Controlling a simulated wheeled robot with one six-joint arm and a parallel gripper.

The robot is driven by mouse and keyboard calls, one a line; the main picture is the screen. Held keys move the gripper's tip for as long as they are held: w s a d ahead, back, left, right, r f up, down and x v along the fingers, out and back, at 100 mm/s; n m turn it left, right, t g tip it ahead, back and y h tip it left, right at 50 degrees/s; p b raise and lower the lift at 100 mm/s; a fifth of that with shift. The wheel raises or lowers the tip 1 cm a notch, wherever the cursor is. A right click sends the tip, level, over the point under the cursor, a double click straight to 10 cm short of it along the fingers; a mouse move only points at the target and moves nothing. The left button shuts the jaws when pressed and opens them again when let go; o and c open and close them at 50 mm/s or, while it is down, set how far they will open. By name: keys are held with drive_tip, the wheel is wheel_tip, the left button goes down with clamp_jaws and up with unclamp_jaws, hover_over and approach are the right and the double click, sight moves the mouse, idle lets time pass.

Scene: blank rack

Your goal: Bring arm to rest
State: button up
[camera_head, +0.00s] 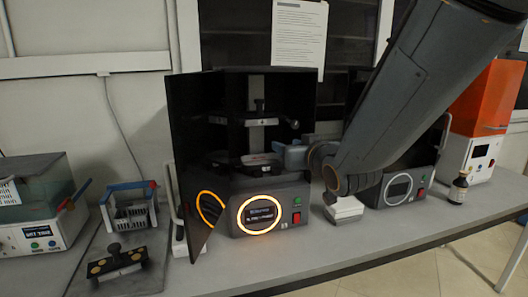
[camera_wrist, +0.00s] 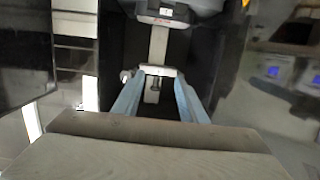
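My arm comes down from the upper right in the head view. My gripper (camera_head: 283,153), with blue fingers, reaches into the front of the black machine (camera_head: 290,190), whose dark door (camera_head: 194,150) stands open at its left. In the wrist view my gripper (camera_wrist: 158,85) has its two blue fingers spread apart. A small pale bracket with a dark peg (camera_wrist: 153,84) shows between and beyond the fingertips; I cannot tell if they touch it. A light grey piece (camera_head: 256,160) lies inside the machine at the left of the fingers.
A second black machine (camera_head: 398,188) stands right, partly behind my arm. A brown bottle (camera_head: 458,190) and an orange-topped device (camera_head: 484,120) are farther right. A water bath (camera_head: 40,235), a blue-handled rack (camera_head: 130,207) and a dark tray (camera_head: 120,270) are left. The bench's front strip (camera_head: 350,242) is clear.

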drive_tip(key=s+d+f+m+g+h, duration=0.15)
drive_tip(key=s+d+f+g, duration=0.3)
drive_tip(key=f, duration=0.45)
drive_tip(key=s+d+f+m+g+h, duration=0.1)
drive_tip(key=s+d+f+g+h, duration=0.25)
drive_tip(key=s+d+f, duration=0.35)
drive_tip(key=s+f+g, duration=0.3)
drive_tip(key=s, duration=0.4)
drive_tip(key=s+d+f+m+g, duration=0.1)
drive_tip(key=s+f+g, duration=0.2)
drive_tip(key=s, duration=0.4)
drive_tip(key=shift+s+d+f+g, duration=0.3)
drive_tip(key=shift+f+g, duration=0.1)
drive_tip(key=shift+g, duration=0.1)
drive_tip(key=shift+o, duration=0.2)
